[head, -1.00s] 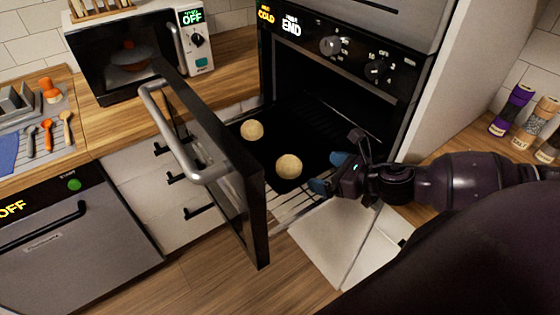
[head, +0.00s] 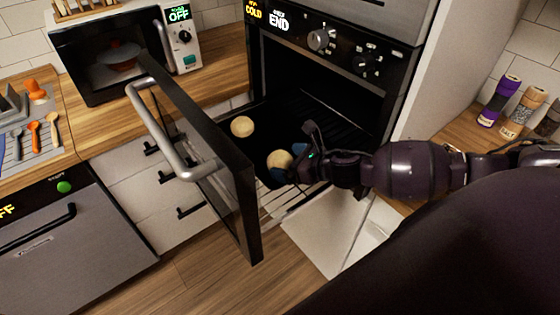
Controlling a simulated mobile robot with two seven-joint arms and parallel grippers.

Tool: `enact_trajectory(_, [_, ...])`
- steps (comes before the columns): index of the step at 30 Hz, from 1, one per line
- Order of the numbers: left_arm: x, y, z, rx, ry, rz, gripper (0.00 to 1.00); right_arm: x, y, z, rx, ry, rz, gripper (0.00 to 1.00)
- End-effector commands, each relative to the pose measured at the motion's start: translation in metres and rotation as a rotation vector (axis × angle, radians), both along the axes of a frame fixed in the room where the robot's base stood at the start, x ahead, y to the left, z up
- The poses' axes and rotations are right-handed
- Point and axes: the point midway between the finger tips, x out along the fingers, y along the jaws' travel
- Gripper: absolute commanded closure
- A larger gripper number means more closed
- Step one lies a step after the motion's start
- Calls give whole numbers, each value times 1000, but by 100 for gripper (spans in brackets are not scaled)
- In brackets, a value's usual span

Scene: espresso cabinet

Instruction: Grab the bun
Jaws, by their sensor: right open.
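Two round, pale buns lie on a dark tray (head: 262,136) on the pulled-out rack of the open oven. The far bun (head: 242,126) is at the left. The near bun (head: 279,159) is closer to my right gripper (head: 290,163). That gripper has blue fingertips and is open at the right side of the near bun, partly covering it. I cannot tell whether the fingers touch the bun. My left gripper is not in view.
The open oven door (head: 215,160) with its metal handle stands left of the rack. The oven (head: 330,90) is behind, and a white cabinet side is at the right. A microwave (head: 115,55) is at the upper left. Spice jars (head: 520,112) stand on the right counter.

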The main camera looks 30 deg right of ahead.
Motion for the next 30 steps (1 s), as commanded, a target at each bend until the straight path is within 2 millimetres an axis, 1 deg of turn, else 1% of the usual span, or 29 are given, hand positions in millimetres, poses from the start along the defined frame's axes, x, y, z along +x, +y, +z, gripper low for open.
enact_trajectory(3, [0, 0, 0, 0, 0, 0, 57, 8, 4, -4, 2, 1, 0, 0])
enact_trajectory(11, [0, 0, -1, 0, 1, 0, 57, 10, 4, -5, 0, 1, 0, 0])
enact_trajectory(12, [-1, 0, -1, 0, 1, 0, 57, 10, 4, -5, 0, 1, 0, 3])
enact_trajectory(14, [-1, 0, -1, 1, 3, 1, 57, 10, 4, -5, 0, 1, 0, 12])
enact_trajectory(21, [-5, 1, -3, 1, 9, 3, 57, 9, 4, -5, 0, 1, 0, 49])
enact_trajectory(22, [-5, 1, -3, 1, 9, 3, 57, 10, 4, -5, 0, 1, 0, 51])
enact_trajectory(30, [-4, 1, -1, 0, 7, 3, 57, 10, 4, -2, 1, 0, 0, 52])
